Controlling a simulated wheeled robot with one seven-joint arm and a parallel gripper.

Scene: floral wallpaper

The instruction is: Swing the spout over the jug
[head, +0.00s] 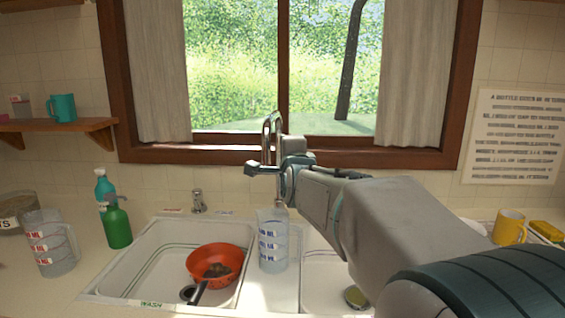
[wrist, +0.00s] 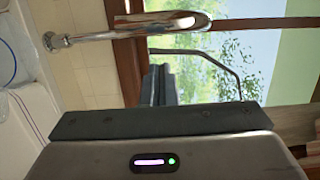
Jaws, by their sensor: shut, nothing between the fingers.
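The chrome gooseneck spout (head: 272,122) rises behind the sink in front of the window. In the wrist view the spout (wrist: 135,32) lies sideways across the top, its base at the left. A clear measuring jug (head: 272,245) with marks stands upright at the sink's middle divider, below the spout in the picture; I cannot tell whether the outlet is over it. My gripper (wrist: 160,72) is shut and empty, with a gap in the picture between its fingers and the spout.
A second measuring jug (head: 48,245) stands on the left counter beside a green bottle (head: 117,225) and a teal bottle (head: 104,187). The left basin (head: 140,265) holds an orange bowl (head: 235,262). A yellow mug (head: 509,227) stands at the right. My arm covers much of the right basin.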

